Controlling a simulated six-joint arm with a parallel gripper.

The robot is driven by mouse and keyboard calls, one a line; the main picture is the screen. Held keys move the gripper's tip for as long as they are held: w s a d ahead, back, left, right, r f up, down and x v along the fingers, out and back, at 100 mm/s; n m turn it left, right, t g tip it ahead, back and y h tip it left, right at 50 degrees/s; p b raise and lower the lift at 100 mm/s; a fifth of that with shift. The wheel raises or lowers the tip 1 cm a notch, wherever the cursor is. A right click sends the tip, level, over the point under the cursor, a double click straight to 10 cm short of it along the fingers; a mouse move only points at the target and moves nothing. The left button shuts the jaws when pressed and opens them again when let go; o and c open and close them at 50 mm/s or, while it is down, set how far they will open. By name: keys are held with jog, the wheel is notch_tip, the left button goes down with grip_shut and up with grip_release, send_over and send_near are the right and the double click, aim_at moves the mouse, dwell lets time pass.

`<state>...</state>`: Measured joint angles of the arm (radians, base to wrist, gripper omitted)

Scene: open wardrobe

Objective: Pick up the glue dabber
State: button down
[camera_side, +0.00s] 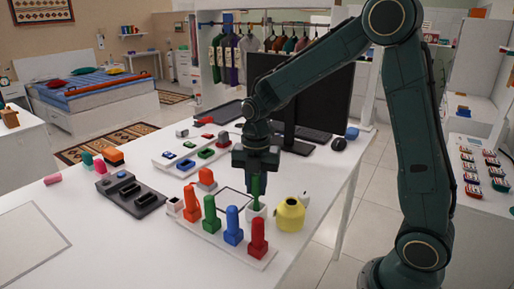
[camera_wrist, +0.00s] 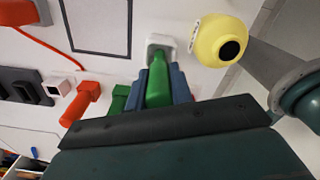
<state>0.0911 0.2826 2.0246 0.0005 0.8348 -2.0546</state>
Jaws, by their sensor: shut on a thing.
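The glue dabber, which I take to be the green piece (camera_side: 257,189), stands upright with its lower end in a small white square holder (camera_side: 257,211). My gripper (camera_side: 257,184) points down from above and is shut on it. In the wrist view the green dabber (camera_wrist: 158,82) sits between the two blue-grey fingers of my gripper (camera_wrist: 160,90). Its far end is in the white holder (camera_wrist: 152,42). The inside of the holder is hidden.
A yellow pot (camera_side: 290,214) with a dark opening stands just right of the holder. A white strip with orange (camera_side: 191,203), green (camera_side: 210,213), blue (camera_side: 233,226) and red (camera_side: 258,238) upright pieces is close in front. A monitor (camera_side: 318,100) stands behind; the table's front left is mostly clear.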

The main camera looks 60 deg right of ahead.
notch_tip(320, 180, up, 18)
dwell(0.5)
dwell(0.3)
jog(key=c, duration=1.9)
grip_release()
grip_shut()
jog(key=shift+f, duration=0.1)
jog(key=s+d+f+g, duration=0.3)
jog(key=s+f+g, duration=0.1)
jog(key=f, duration=0.3)
jog(key=shift+s+d+f, duration=0.25)
jog(key=shift+s+f, duration=0.15)
jog(key=shift+s, duration=0.5)
